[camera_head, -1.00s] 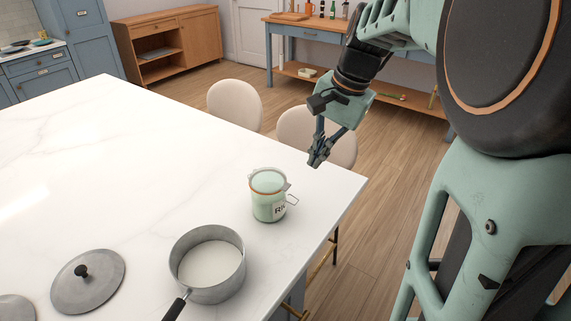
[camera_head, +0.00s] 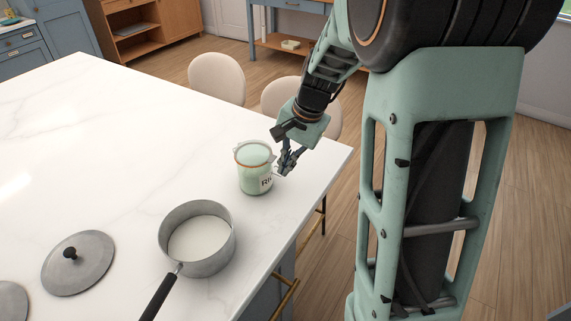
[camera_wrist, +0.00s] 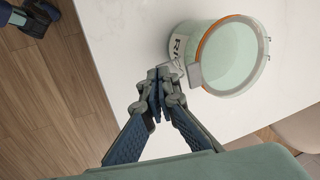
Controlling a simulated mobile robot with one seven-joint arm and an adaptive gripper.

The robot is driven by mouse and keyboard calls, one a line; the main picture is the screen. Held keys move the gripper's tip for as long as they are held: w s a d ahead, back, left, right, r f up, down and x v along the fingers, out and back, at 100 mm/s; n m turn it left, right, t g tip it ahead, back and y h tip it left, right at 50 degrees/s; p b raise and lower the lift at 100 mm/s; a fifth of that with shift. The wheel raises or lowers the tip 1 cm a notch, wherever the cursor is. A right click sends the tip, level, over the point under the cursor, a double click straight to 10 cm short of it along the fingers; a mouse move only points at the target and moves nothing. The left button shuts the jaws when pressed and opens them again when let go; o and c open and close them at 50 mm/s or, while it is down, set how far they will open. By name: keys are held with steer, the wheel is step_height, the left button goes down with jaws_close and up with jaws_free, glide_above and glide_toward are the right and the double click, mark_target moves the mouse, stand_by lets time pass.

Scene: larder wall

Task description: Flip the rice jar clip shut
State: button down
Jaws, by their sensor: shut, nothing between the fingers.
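The rice jar (camera_head: 254,170) is a pale green glass jar with an orange seal and a lid lying over its mouth. It stands upright on the white table near the right edge. In the wrist view the jar (camera_wrist: 221,62) is at upper right, with part of its "RI" label showing. A grey clip (camera_wrist: 190,75) shows at the jar's near side. My gripper (camera_head: 284,168) is right beside the jar's clip side, pointing down at it. In the wrist view my gripper (camera_wrist: 160,78) is shut and empty, its tips close to the clip. I cannot tell whether they touch it.
A steel pot (camera_head: 208,262) with white contents stands in front of the jar, its black handle toward the front. A grey pot lid (camera_head: 78,270) lies to its left. Two pale chairs (camera_head: 217,76) stand behind the table.

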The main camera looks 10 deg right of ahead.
steer(key=shift+f+b, duration=0.15)
steer(key=shift+b, duration=0.3)
steer(key=shift+s+d+y+b, duration=0.1)
steer(key=shift+y+b, duration=0.2)
steer(key=shift+b, duration=0.25)
